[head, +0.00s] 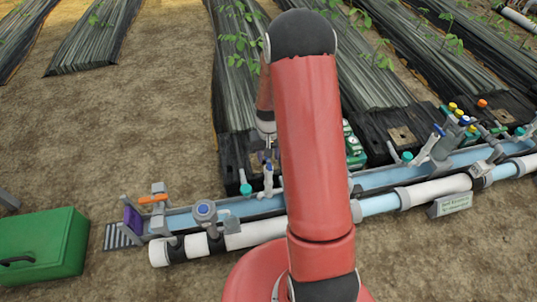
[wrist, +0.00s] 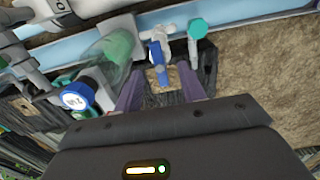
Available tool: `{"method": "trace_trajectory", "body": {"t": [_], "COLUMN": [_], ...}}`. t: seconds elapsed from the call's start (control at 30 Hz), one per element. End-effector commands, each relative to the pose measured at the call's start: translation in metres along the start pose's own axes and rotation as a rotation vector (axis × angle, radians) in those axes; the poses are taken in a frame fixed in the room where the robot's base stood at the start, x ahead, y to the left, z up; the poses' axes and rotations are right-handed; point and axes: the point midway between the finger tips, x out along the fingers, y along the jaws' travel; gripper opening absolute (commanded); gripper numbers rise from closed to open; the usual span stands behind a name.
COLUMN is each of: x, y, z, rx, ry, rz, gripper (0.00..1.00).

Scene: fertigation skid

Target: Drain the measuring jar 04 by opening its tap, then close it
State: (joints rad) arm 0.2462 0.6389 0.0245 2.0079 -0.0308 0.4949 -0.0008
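In the wrist view, my gripper (wrist: 160,82) is open, with its two purple fingers apart. A blue tap handle (wrist: 156,53) on a grey-white fitting lies just beyond and between the fingertips; I see no finger closed on it. Left of it is a clear jar-like cylinder (wrist: 118,66) with a green part. A blue round cap with a white label (wrist: 76,97) is beside the left finger; its number is not readable. I cannot tell which part is jar 04. In the head view, my gripper (head: 267,152) is above a small white tap (head: 268,180), partly hidden by my arm.
A teal knob (wrist: 198,29) stands close right of the blue handle. In the head view, a pale blue pipe (head: 380,178) and a white pipe (head: 250,234) run across. A green box (head: 42,240) is at the left. More valves (head: 435,145) stand at the right. Bare soil is left.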

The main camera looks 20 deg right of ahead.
Motion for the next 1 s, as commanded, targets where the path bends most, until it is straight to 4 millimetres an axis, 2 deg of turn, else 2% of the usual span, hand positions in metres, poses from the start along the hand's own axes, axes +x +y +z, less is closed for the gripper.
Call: {"method": "trace_trajectory", "body": {"t": [0.27,0.73,1.0], "x": [0.006,0.043,0.045], "y": [0.000,0.000,0.000], "z": [0.000,0.000,0.000], "rx": [0.001,0.001,0.001], "ry": [-0.001,-0.001,0.000], "rz": [0.000,0.000,0.000], "gripper": [0.40,0.40,0.40]}}
